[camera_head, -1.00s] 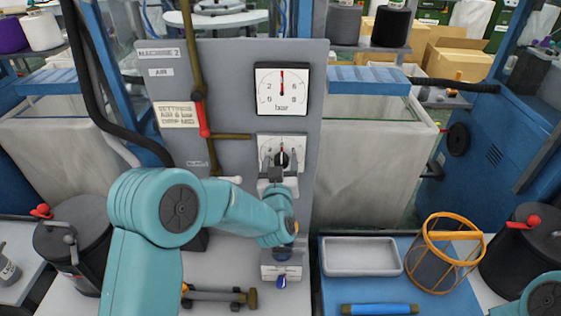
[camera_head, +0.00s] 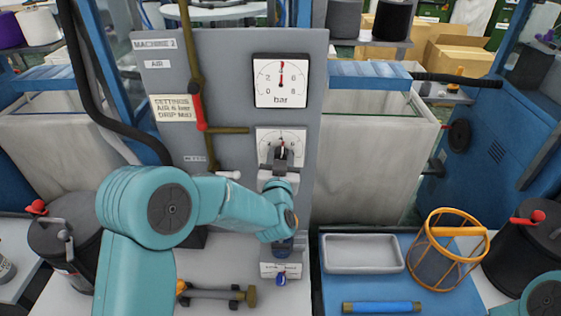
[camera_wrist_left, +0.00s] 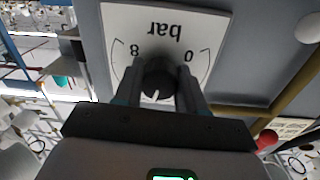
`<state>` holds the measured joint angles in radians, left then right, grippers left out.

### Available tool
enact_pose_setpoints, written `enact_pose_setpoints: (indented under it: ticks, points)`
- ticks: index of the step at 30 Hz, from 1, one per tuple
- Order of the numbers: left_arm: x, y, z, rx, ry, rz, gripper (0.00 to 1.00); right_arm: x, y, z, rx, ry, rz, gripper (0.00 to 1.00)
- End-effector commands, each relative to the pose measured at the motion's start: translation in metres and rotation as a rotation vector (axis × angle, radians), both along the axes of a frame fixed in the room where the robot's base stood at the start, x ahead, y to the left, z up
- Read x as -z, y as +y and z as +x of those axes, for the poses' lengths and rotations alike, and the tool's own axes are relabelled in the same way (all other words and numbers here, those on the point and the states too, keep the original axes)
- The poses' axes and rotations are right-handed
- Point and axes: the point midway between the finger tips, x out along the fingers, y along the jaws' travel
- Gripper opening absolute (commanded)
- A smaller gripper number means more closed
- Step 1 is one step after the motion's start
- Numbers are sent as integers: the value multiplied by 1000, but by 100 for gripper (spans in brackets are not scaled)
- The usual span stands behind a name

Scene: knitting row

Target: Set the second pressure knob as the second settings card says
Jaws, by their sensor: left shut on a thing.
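The pressure knob (camera_wrist_left: 158,78) is dark and round, with a white mark. It sits on a white scale plate (camera_wrist_left: 120,30) with "bar", 0 and 8, upside down in the wrist view. In the head view this plate (camera_head: 263,138) is on a grey panel, below a square gauge (camera_head: 281,80) whose red needle points straight up, near 4. My left gripper (camera_head: 281,155) is shut on the knob, one finger on each side in the wrist view (camera_wrist_left: 160,88). The settings card (camera_head: 173,108) is cream and seems to read "AIR 6 bar, DRIP MID". My right gripper is not in view.
A red-handled brass lever (camera_head: 199,108) and pipe run left of the plate. A small blue knob (camera_head: 281,279) is low on the panel.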

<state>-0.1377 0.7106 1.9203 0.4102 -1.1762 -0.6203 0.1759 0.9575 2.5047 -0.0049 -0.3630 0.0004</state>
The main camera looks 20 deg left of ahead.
Motion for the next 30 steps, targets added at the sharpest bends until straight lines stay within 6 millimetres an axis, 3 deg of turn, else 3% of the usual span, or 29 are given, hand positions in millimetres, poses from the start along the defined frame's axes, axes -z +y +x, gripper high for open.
enact_pose_setpoints:
  ticks: [6,18,30]
  points:
    - [1,-1,0,2,53,195,9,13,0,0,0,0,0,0]
    - [-1,-1,0,3,151,535,9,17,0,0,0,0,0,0]
    - [-1,-2,0,5,208,734,9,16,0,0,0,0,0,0]
